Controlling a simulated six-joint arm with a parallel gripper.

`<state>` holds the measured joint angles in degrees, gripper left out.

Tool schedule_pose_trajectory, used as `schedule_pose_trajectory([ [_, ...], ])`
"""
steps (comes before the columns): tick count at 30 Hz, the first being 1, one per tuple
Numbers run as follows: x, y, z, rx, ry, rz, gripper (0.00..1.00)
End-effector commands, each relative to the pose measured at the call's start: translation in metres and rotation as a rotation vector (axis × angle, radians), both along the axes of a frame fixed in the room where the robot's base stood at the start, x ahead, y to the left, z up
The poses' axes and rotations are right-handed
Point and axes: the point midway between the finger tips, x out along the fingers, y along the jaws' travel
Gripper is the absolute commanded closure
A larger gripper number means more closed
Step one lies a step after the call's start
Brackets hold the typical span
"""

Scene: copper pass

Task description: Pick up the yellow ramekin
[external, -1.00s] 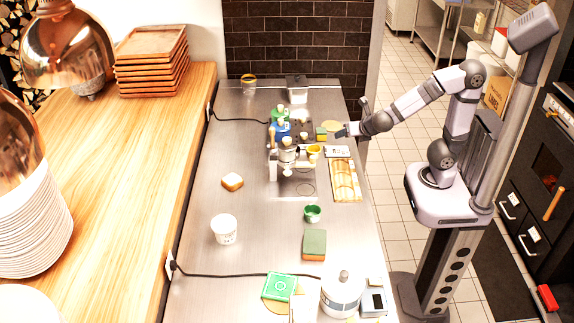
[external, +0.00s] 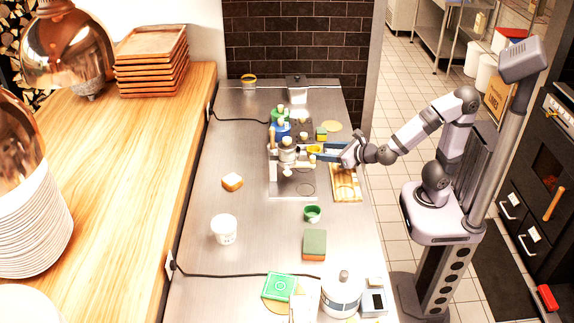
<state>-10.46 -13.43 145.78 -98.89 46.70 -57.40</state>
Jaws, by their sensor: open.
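The yellow ramekin (external: 313,149) is a small yellow cup. It sits at the right side of the bottle rack on the steel counter. My gripper (external: 322,153) is open, with its fingers pointing left right at the ramekin. From this view I cannot tell whether the fingers are around it, beside it or touching it. My gripper partly covers the area just right of the ramekin.
The rack with bottles (external: 287,150) stands close left of my gripper. A wooden tray (external: 346,186) lies below the wrist. A green cup (external: 312,214), a bread piece (external: 232,182), a white tub (external: 224,229) and a sponge (external: 314,245) stand nearer.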

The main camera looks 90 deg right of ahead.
Motion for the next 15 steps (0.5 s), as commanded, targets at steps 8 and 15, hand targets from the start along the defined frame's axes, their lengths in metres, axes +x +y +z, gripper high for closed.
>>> schedule_pose_trajectory([
  [8,0.019,-0.017,-0.013,0.002,0.002,-0.003,0.50],
  [15,0.027,-0.024,-0.016,0.001,0.002,0.000,0.50],
])
